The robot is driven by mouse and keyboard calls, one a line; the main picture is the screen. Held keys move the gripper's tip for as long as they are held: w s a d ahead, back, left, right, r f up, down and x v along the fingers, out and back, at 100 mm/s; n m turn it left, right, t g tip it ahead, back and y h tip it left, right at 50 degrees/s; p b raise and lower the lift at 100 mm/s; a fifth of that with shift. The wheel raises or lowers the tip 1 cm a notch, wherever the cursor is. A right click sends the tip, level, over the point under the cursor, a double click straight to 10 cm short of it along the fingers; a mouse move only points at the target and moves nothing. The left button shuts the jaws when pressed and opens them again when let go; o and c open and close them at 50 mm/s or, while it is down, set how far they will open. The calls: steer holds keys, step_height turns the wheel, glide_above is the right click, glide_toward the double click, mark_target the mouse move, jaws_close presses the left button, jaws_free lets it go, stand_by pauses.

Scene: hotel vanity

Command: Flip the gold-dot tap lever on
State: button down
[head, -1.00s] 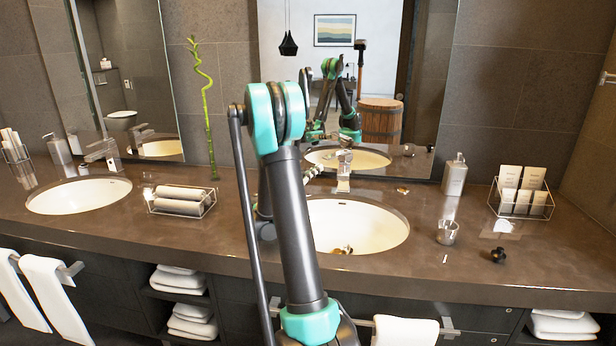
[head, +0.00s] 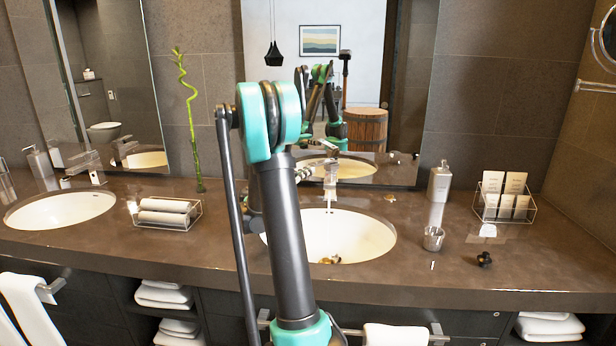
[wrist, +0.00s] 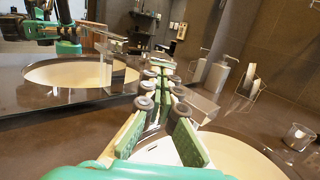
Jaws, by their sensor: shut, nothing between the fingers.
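A silver tap (head: 330,182) stands behind the right-hand basin (head: 365,237). Its body also shows in the wrist view (wrist: 205,104), just right of my fingers. A second tap (head: 85,163) stands at the left-hand basin (head: 60,209).
A wire rack with rolled towels (head: 164,212) sits between the basins. The mirror (head: 400,110) is close behind the tap.

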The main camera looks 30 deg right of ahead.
steer(key=shift+w+d+r+g+y, duration=0.15)
steer(key=shift+r+y, duration=0.5)
steer(key=shift+r, duration=0.65)
steer(key=shift+d+r+g+y, duration=0.2)
steer(key=shift+r+y, duration=0.45)
steer(key=shift+r, duration=0.6)
